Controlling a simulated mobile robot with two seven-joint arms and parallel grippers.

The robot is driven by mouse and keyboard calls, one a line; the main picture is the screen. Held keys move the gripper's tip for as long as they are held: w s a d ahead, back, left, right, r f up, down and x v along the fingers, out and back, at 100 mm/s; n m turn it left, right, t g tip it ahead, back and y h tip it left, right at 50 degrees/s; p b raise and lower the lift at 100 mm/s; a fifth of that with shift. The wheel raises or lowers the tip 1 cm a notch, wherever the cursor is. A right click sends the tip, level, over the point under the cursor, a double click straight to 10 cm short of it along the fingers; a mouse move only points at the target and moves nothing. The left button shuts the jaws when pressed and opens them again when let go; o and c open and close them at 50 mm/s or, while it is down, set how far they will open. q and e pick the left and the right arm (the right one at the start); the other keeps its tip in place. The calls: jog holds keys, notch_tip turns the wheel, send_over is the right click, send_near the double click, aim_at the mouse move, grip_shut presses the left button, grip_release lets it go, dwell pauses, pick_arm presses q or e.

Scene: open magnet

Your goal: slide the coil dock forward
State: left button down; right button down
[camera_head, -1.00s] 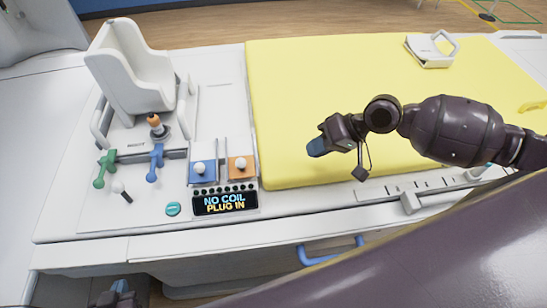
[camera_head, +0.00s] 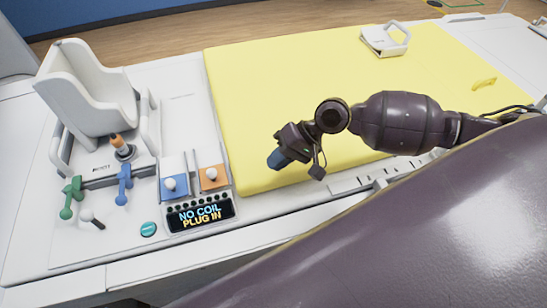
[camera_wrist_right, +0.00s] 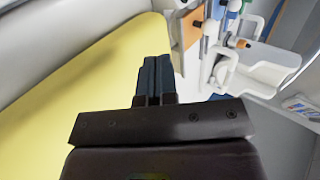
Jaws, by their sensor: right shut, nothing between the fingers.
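The white coil dock (camera_head: 90,88) stands at the left end of the table in the head view, with a tall chair-like shell on a base between side rails. An orange-topped knob (camera_head: 118,143) stands at its front. A green lever (camera_head: 72,196) and a blue lever (camera_head: 124,184) sit before it. The dock also shows at the upper right of the right wrist view (camera_wrist_right: 268,62). My right gripper (camera_head: 276,160) is shut and empty. It hovers over the near left part of the yellow pad, right of the dock and apart from it. My left gripper is out of view.
A panel (camera_head: 201,212) reads "NO COIL PLUG IN". Blue (camera_head: 173,188) and orange (camera_head: 212,180) slider plates with white knobs lie between dock and pad. A teal button (camera_head: 148,229) is near the front. A white handled piece (camera_head: 385,40) rests on the far pad (camera_head: 300,75).

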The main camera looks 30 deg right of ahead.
aim_at(241, 188)
jog(key=x, duration=0.7)
jog(key=shift+a+f+p, duration=0.1)
jog(key=shift+a+p, duration=0.15)
jog(key=shift+p, duration=0.1)
jog(key=shift+w+a+p, duration=0.15)
jog(key=shift+a+p, duration=0.05)
jog(key=shift+a, duration=0.35)
jog(key=shift+w+a+p, duration=0.15)
jog(key=shift+a, duration=0.45)
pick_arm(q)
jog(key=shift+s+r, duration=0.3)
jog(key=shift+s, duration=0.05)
pick_arm(e)
jog(key=shift+w+a, duration=0.1)
jog(key=shift+a, duration=0.55)
